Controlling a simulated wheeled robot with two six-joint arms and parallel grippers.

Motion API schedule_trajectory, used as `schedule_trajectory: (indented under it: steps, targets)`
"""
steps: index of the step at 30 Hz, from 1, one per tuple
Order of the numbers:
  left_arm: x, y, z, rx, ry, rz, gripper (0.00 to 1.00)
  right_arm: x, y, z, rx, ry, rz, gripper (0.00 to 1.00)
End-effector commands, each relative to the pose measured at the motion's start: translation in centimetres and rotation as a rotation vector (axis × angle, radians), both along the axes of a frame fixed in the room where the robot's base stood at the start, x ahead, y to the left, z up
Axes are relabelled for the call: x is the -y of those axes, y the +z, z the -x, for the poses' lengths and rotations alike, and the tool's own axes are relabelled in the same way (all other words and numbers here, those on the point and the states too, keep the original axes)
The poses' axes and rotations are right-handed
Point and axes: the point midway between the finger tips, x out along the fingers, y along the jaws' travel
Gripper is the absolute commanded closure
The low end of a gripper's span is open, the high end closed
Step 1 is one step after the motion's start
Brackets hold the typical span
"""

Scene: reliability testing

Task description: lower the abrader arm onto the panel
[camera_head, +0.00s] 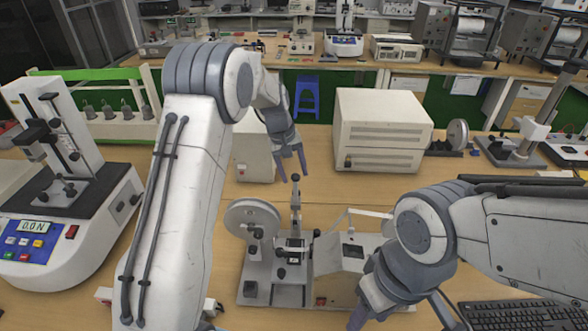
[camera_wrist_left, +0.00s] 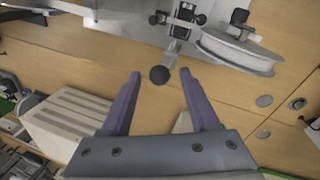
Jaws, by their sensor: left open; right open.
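The abrader (camera_head: 270,292) stands on the table in the middle of the head view, with a pale wheel (camera_head: 252,217) at its left. Its arm (camera_head: 295,205) points upright and ends in a black ball knob, which also shows in the left wrist view (camera_wrist_left: 159,76). My left gripper (camera_head: 292,176) is open, its fingertips close around the knob's height; in the left wrist view the knob appears between the fingertips, not gripped. I cannot single out the panel. My right gripper (camera_head: 362,312) is low, beside the abrader's right front, partly hidden by its own wrist.
A large beige box (camera_head: 382,130) stands behind the abrader and a smaller beige box (camera_head: 254,160) stands behind my left gripper. A force tester (camera_head: 66,215) is at the left. A keyboard (camera_head: 520,314) lies at the lower right.

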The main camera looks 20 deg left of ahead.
Motion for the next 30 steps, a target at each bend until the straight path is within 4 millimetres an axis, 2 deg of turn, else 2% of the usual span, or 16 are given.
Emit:
schedule_trajectory:
  steps: [11,15,16,30]
  targets:
    - [0.15,-0.66,-0.06,0.001,0.000,0.000,0.39,0.00,0.19,0.00,0.000,0.000,0.000,0.50]
    - [0.14,-0.64,-0.07,0.001,0.000,0.000,0.92,0.00,0.19,0.00,0.000,0.000,0.000,0.50]
    - [0.13,-0.64,-0.06,0.001,0.000,0.000,1.00,0.00,0.19,-0.01,0.000,0.000,0.000,0.50]
    - [0.08,-0.60,-0.06,0.001,0.000,0.000,1.00,0.00,0.20,0.00,0.000,0.000,0.000,0.50]
